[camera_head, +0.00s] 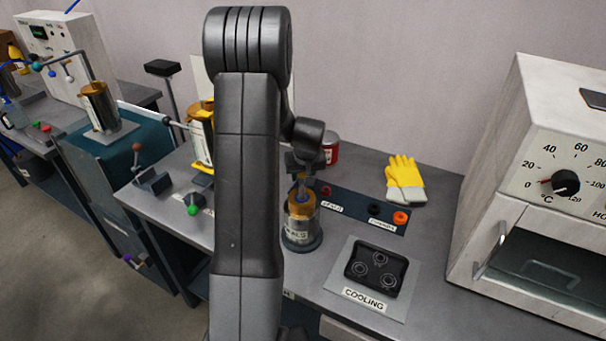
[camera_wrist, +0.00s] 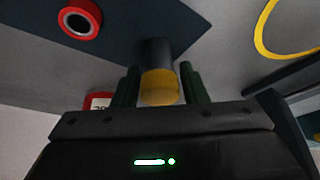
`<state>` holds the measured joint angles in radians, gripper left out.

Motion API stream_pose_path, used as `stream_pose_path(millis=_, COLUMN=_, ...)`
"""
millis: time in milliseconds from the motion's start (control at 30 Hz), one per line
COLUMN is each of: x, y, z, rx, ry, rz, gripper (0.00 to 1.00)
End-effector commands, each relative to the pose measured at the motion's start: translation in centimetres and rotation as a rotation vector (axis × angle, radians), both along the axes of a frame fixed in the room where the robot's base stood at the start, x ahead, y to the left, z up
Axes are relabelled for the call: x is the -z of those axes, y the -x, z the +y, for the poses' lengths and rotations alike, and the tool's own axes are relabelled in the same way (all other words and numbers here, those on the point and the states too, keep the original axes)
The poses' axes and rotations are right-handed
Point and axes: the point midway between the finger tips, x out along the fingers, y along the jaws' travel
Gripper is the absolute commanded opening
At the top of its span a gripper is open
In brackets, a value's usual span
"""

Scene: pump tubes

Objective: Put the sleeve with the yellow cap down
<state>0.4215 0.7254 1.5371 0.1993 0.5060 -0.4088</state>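The sleeve with the yellow cap (camera_wrist: 160,87) is between the two dark green fingers of my gripper (camera_wrist: 161,78) in the wrist view. The fingers lie against both sides of the cap, and the grey body extends away from it. In the head view my gripper (camera_head: 302,184) hangs behind my arm, above a clear jar (camera_head: 300,226) with an amber top. My gripper and arm hide part of that area, so I cannot make out the sleeve there or tell whether it touches anything.
The cooling plate (camera_head: 377,265) lies right of the jar. A yellow glove (camera_head: 404,178) lies behind, near a dark strip with buttons (camera_head: 374,209). A red can (camera_head: 331,150) stands behind my gripper. The oven (camera_head: 545,200) blocks the right side. Bare counter (camera_head: 442,245) separates plate and oven.

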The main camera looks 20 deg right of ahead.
Motion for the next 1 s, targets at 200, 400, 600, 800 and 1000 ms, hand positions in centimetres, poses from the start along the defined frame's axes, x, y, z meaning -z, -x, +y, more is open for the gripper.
stream_pose_path(millis=200, x=-0.1, y=0.0, z=0.0, rx=0.0, ry=0.0, rz=0.0, gripper=0.52)
stream_pose_path(millis=400, x=-0.4, y=0.0, z=0.0, rx=0.0, ry=0.0, rz=0.0, gripper=0.52)
stream_pose_path(millis=600, x=-2.7, y=0.8, z=0.1, rx=-0.001, ry=0.002, rz=-0.004, gripper=0.52)
stream_pose_path(millis=800, x=-6.4, y=2.4, z=0.4, rx=0.0, ry=0.002, rz=-0.004, gripper=0.52)
stream_pose_path(millis=1000, x=-9.6, y=3.7, z=0.6, rx=0.0, ry=0.001, rz=-0.003, gripper=0.52)
